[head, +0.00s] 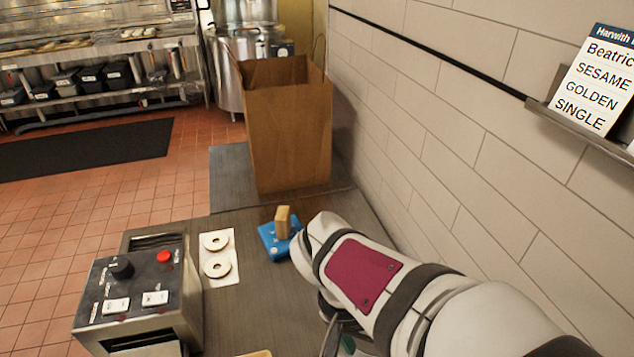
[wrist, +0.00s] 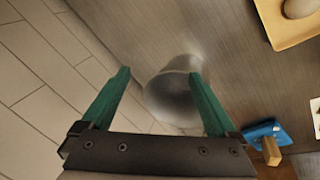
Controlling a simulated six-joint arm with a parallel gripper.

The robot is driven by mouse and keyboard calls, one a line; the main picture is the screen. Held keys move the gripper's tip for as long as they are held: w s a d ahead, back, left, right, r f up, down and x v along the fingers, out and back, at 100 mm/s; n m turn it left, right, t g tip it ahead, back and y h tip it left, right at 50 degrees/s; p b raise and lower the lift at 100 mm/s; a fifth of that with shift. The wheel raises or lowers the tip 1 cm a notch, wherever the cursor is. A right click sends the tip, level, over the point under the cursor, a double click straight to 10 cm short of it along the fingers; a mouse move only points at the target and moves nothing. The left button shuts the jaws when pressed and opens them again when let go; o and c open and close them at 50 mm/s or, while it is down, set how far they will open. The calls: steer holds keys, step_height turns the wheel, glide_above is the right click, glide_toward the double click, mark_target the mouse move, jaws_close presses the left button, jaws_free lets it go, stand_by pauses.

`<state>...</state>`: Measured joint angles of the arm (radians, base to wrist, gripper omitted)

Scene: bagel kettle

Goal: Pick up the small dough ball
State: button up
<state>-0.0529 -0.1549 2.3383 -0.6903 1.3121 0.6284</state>
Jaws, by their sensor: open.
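A rounded, dull beige-grey ball (wrist: 299,8), which looks like the dough ball, sits on a tan tray (wrist: 284,34) at the top right of the wrist view, cut by the frame edge. Only a sliver of what may be this tray (head: 256,354) shows at the bottom of the head view. My gripper (wrist: 158,73) is open, its two green fingers spread, well to the left of the tray. A grey cup-like vessel (wrist: 172,92) shows between and beyond the fingers; I cannot tell its distance. My arm hides most of the gripper in the head view.
A blue holder (head: 274,241) with a wooden block (head: 282,222) stands left of my arm. A paper bag (head: 287,135) stands behind. A tiled wall (head: 480,130) borders the right.

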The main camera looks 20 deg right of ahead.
steer(key=w+d+f+m+t+h, duration=0.1)
steer(key=w+d+f+t+h, duration=0.2)
steer(key=w, duration=0.8)
steer(key=w+d+f+m+t+h, duration=0.1)
steer(key=w+d+f+h, duration=0.3)
steer(key=w, duration=0.8)
steer(key=w+a+f+t, duration=0.1)
steer(key=w+f, duration=0.1)
steer(key=w+a+f+t, duration=0.1)
steer(key=w+a+f, duration=0.1)
steer(key=w+f, duration=0.1)
steer(key=w+a+f+t, duration=0.1)
steer(key=w+f+t, duration=0.1)
steer(key=shift+w+a+f, duration=0.15)
steer(key=shift+w+a, duration=0.05)
steer(key=shift+w, duration=0.2)
steer(key=x, duration=1.5)
steer(key=shift+w+a+f, duration=0.15)
steer(key=shift+w, duration=0.3)
steer(key=c, duration=1.5)
